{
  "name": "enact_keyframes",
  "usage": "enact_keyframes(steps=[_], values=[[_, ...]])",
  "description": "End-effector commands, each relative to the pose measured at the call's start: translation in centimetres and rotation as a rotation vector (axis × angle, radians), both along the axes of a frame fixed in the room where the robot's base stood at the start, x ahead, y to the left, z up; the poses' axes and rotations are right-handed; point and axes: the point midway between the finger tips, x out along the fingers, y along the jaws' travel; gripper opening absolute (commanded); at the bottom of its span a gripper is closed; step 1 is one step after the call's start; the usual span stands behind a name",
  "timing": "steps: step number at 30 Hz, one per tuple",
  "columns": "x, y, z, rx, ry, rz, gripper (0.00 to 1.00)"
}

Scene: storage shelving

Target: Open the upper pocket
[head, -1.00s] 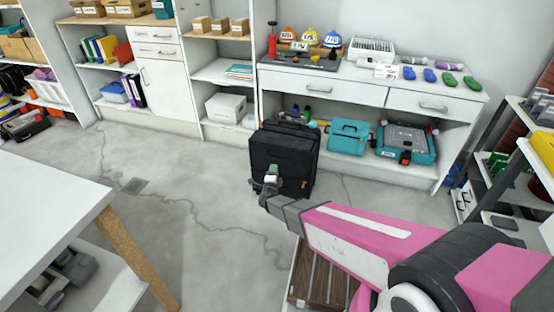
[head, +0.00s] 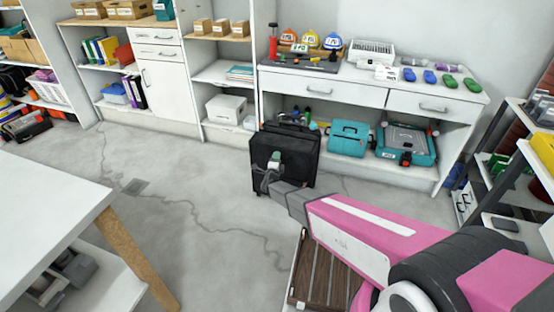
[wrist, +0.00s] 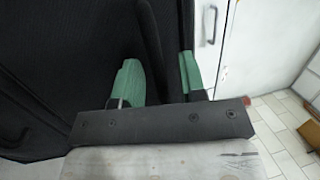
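A black suitcase (head: 300,166) stands upright on the floor in the head view, in front of the white workbench. Its dark fabric (wrist: 55,60) fills the left of the wrist view, with a dark curved strip (wrist: 150,45) running down between my fingers. I cannot tell whether that strip is a pocket flap, a zip or the case's edge. My gripper (head: 272,166) is in front of the upper front of the case. In the wrist view its green fingertips (wrist: 158,78) are apart, so it is open. Whether it touches the case is hidden. The upper pocket's outline is not clear.
The workbench (head: 330,90) stands behind the case, with teal toolboxes (head: 349,138) on its lower shelf to the right. A white table (head: 50,190) is at the left front. A slatted wooden piece (head: 325,275) lies below my arm. The floor left of the case is clear.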

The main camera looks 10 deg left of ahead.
Motion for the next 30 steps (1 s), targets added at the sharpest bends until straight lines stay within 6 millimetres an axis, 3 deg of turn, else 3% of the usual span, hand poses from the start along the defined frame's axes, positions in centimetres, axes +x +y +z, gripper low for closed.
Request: enact_keyframes(steps=[9, 13, 23, 30], values=[[0.3, 0.0, 0.1, 0.000, 0.000, 0.001, 0.38], [0.3, 0.0, 0.1, 0.000, 0.000, 0.001, 0.00], [-0.1, 0.1, -0.1, -0.004, -0.019, 0.002, 0.00], [-1.9, 0.3, -0.9, -0.014, -0.133, 0.002, 0.00]])
